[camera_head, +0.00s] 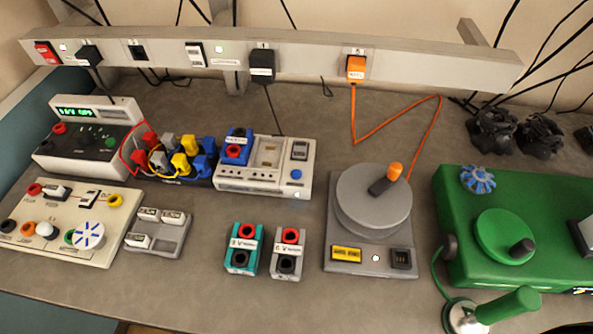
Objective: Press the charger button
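The charger (265,180) is a pale grey box near the middle of the bench, below the wall rail. A round blue button (297,174) is on its right front part. A dark grey switch or panel (299,150) is above the button. A blue block (236,146) with a red round terminal sits in the charger's left part. Empty slots show in the charger's middle. Neither of my grippers is in view, and nothing covers the button.
Left of the charger are yellow, blue, grey and red plugs (180,160). In front stand a teal block (243,248) and a grey block (289,252). Bare bench lies before the charger.

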